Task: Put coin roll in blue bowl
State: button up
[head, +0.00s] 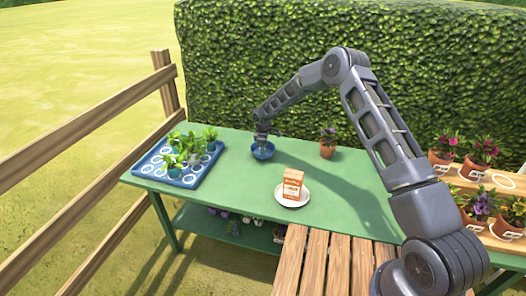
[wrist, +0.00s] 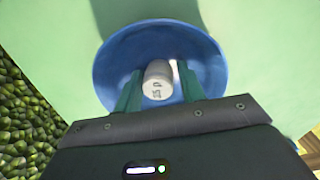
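The blue bowl (head: 264,153) stands on the green table below my gripper (head: 262,138). In the wrist view the blue bowl (wrist: 112,62) is beneath the fingers. The white coin roll (wrist: 157,82), with dark print on its near end, is within the bowl's outline, between the two green fingers of my gripper (wrist: 160,75). A narrow gap shows on each side of the roll, so the fingers look open around it. The coin roll cannot be made out in the head view. Whether it touches the bowl's bottom is hard to tell.
A blue tray (head: 153,169) of seedlings is at left. A potted flower (head: 327,149) stands right of the bowl. A hedge (head: 340,60) rises behind the table.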

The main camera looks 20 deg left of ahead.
notch_tip(320, 180, up, 12)
jog(key=shift+r, duration=0.15)
dwell(0.4)
jog(key=shift+r, duration=0.1)
jog(key=d+r+m+t, duration=0.1)
jog(key=d+r+m, duration=0.3)
jog(key=d+r, duration=1.2)
jog(key=s+d+r+m+t, duration=0.15)
jog(key=s+d+r, duration=0.25)
jog(key=d+r, duration=0.4)
jog(key=s+d+r+m, duration=0.35)
jog(key=d+r, duration=0.25)
jog(key=d, duration=0.5)
jog(key=s+d+r+m, duration=0.3)
jog(key=s+d, duration=0.4)
jog(key=s+d+r+m, duration=0.2)
jog(key=s+d, duration=0.5)
jog(key=d, duration=0.1)
jog(key=s+d+f+m+t, duration=0.1)
jog(key=s+d+m, duration=0.2)
jog(key=s, duration=0.5)
jog(key=s+d+f+m+t, duration=0.1)
jog(key=s+d+f+m, duration=0.1)
jog(key=s+d, duration=0.3)
jog(key=shift+s+d+m, duration=0.2)
jog(key=shift+s+m, duration=0.2)
jog(key=shift+s, duration=1.4)
